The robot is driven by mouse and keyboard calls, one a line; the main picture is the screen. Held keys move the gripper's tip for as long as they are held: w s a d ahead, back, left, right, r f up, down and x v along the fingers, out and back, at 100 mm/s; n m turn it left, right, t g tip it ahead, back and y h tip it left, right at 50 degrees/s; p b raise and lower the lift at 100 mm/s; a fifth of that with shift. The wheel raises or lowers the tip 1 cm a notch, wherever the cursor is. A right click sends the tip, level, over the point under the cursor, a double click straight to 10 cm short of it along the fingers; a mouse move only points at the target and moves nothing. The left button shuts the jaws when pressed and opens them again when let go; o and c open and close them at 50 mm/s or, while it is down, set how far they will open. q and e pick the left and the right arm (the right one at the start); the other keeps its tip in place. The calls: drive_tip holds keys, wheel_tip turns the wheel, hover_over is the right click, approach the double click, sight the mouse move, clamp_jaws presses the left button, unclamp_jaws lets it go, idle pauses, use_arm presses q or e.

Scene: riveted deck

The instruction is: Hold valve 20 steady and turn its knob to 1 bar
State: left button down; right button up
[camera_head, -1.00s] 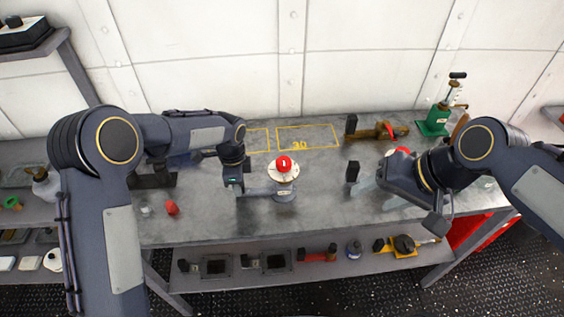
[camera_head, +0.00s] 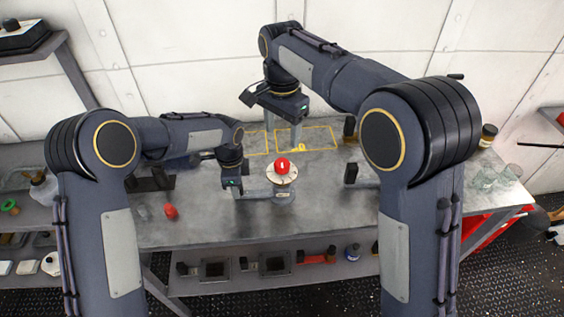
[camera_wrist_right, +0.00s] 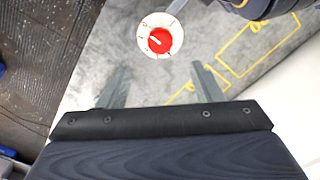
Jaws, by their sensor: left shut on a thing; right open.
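Valve 20 (camera_head: 284,190) stands upright on the grey bench, with a pale dial and a red knob (camera_head: 282,165) on top. The knob also shows in the right wrist view (camera_wrist_right: 160,41), its white mark pointing up and left; the dial's figures are too small to read. My left gripper (camera_head: 256,193) is shut on the valve's body from the left side. My right gripper (camera_head: 283,143) is open and empty, fingers pointing down, behind and above the valve. In the right wrist view its two fingers (camera_wrist_right: 160,67) are spread, with the knob beyond them.
Yellow outlined areas (camera_head: 325,128) are marked on the bench behind the valve. A black-ended part (camera_head: 351,172) is right of it, partly hidden by my right arm. A small red part (camera_head: 170,211) lies at front left. The bench in front of the valve is clear.

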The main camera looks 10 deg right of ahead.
sight(282, 163)
wheel_tip(282, 163, down, 12)
drive_tip(key=shift+r, duration=0.1)
idle(0.5)
drive_tip(key=c, duration=1)
